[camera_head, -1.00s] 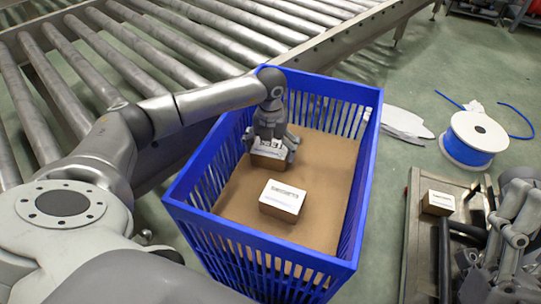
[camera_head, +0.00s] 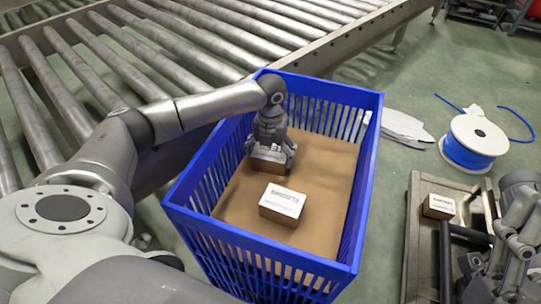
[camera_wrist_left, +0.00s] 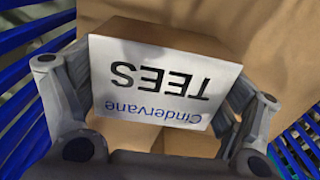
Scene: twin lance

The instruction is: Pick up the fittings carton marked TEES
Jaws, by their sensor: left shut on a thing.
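The TEES carton (camera_head: 268,166) is a small brown box with a white label, inside the blue crate (camera_head: 183,208) near its left wall. My left gripper (camera_head: 271,158) reaches down over it from above and is shut on it, with a finger on either side. In the left wrist view the carton's label (camera_wrist_left: 150,82) reads "Cindervane TEES" upside down between the fingers. I cannot tell whether the carton still touches the crate's floor. My right gripper (camera_head: 518,232) is at the right edge, partly cut off; its jaws are unclear.
A second white-labelled carton (camera_head: 283,203) sits in the crate, just in front and right. Another small carton (camera_head: 438,205) is on a cart at right. A blue cable spool (camera_head: 474,143) stands on the floor. A roller conveyor (camera_head: 190,50) runs behind the crate.

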